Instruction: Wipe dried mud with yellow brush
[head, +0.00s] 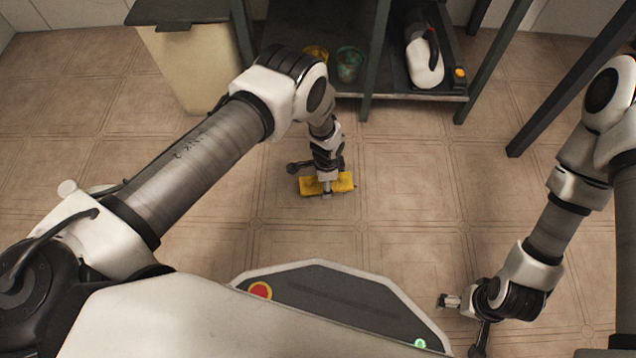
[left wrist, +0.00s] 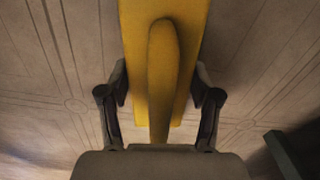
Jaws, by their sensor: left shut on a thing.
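The yellow brush (head: 341,181) is low over the tiled floor in the head view, in front of the dark rack. My left gripper (head: 327,190) is shut on it. In the left wrist view the brush (left wrist: 185,50) runs up the middle, with the two fingers of my left gripper (left wrist: 160,105) on either side of its raised handle. I cannot tell whether its underside touches the floor. No dried mud can be made out; any under the brush is hidden. My right gripper (head: 449,301) is at the lower right, away from the brush, and its fingers are too small to judge.
A dark rack (head: 455,97) stands behind, with a white bottle (head: 424,62), a green pot (head: 349,64) and an orange pot (head: 316,52) on its low shelf. A beige bin (head: 190,70) with a dark lid stands at the back left. The floor (head: 410,190) right of the brush is clear.

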